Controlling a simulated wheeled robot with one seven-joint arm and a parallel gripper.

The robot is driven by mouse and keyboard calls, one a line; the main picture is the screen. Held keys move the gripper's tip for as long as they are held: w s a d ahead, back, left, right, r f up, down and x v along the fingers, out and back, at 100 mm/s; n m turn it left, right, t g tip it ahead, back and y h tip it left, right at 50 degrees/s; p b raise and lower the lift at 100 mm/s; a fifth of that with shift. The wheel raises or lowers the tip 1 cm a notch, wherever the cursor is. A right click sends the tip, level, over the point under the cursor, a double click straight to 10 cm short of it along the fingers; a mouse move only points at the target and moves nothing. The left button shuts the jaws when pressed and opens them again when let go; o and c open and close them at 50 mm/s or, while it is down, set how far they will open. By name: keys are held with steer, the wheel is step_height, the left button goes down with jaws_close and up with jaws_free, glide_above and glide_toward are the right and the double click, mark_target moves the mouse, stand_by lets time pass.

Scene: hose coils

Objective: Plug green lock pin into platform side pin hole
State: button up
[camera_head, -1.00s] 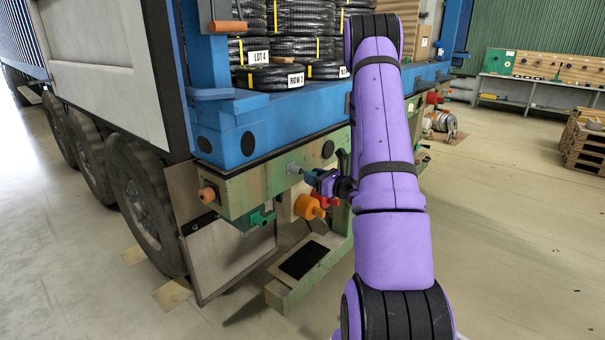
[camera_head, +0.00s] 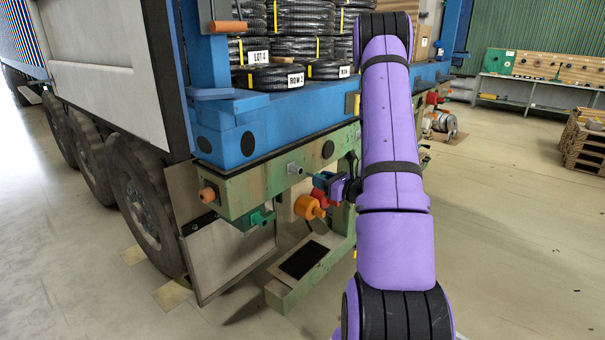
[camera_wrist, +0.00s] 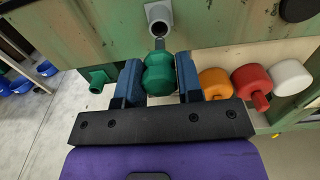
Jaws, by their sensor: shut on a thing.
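My gripper (camera_wrist: 158,84) is shut on the green lock pin (camera_wrist: 159,76), which sits between its two blue fingers. The pin's grey tip points at the grey tubular pin hole (camera_wrist: 158,17) on the platform's green side beam. The tip appears just short of the hole's mouth, lined up with it left to right; the exact gap is hard to judge. In the head view my gripper (camera_head: 326,183) is to the right of and slightly below the pin hole (camera_head: 295,168), apart from it. The held pin is hard to make out there.
Below the beam are another green fitting (camera_head: 261,217), an orange knob (camera_head: 307,207) and a red knob (camera_head: 325,199). A white knob (camera_wrist: 291,77) shows in the wrist view. A wheel (camera_head: 143,207) stands at left. Open floor (camera_head: 510,240) lies right.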

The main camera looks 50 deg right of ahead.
steer(key=shift+s+d, duration=0.2)
steer(key=shift+s, duration=2.35)
steer(key=shift+a+f, duration=0.15)
steer(key=w+a+f, duration=0.1)
steer(key=a+f, duration=0.4)
steer(key=a, duration=0.3)
steer(key=w+a+f, duration=0.2)
steer(key=a+f, duration=0.4)
steer(key=a, duration=0.3)
steer(key=shift+w, duration=0.3)
stand_by(0.6)
steer(key=shift+f, duration=0.1)
stand_by(0.4)
steer(key=shift+w, duration=0.15)
steer(key=shift+w+a, duration=0.1)
steer(key=shift+w, duration=1)
steer(key=shift+w, duration=0.55)
stand_by(0.4)
